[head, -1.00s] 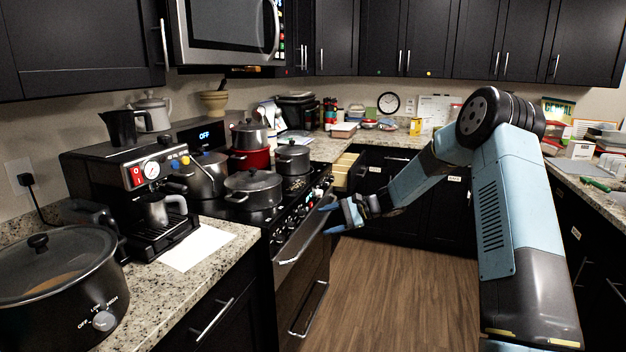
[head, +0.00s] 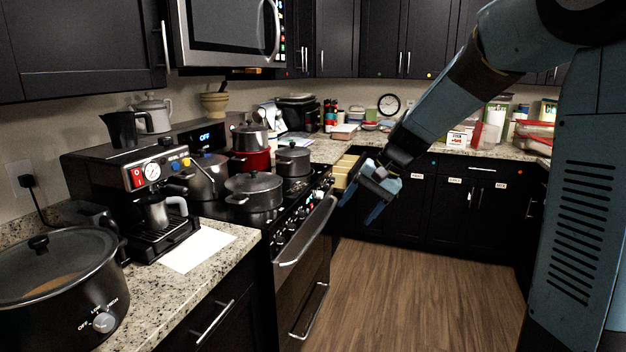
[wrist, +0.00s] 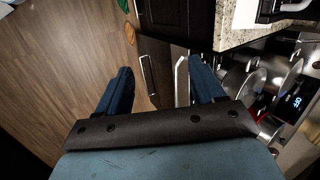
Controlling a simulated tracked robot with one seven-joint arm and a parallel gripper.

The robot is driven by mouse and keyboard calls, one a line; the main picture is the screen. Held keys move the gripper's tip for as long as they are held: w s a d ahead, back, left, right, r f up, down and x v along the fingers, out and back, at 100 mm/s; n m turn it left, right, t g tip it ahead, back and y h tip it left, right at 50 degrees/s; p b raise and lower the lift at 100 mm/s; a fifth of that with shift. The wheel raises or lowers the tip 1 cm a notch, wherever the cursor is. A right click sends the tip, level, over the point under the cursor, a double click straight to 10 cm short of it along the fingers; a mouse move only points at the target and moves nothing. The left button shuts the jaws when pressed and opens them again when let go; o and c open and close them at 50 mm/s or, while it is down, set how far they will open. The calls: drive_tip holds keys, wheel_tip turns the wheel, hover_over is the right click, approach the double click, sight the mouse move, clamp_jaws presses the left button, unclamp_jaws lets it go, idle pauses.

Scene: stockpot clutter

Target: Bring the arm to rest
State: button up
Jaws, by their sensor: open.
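My gripper (head: 361,199) hangs in the air over the floor, in front of the stove side and the far corner cabinets in the head view. Its blue fingers point down and are apart, with nothing between them. In the wrist view my gripper (wrist: 160,85) is also open and empty, with the oven handle and dark cabinet fronts beyond the fingers. My arm comes down to it from the upper right of the head view.
A stove with several pots (head: 254,191) stands left of my gripper; its oven door handle (head: 308,230) juts out. An open drawer (head: 346,171) is behind my gripper. A coffee machine (head: 130,185) and slow cooker (head: 50,290) stand on the left counter.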

drive_tip(key=s+d+r+n+t+h, duration=0.1)
drive_tip(key=s+d, duration=0.3)
drive_tip(key=s, duration=0.4)
drive_tip(key=s+d+r+n+t+h, duration=0.1)
drive_tip(key=s+d+r+t+h, duration=0.1)
drive_tip(key=s, duration=0.7)
drive_tip(key=s+d+r+n+t+h, duration=0.1)
drive_tip(key=s+d+r+h, duration=0.2)
drive_tip(key=s+d, duration=0.3)
drive_tip(key=shift+s+d+r+t, duration=0.15)
drive_tip(key=shift+s+d+t, duration=0.15)
drive_tip(key=shift+s, duration=1)
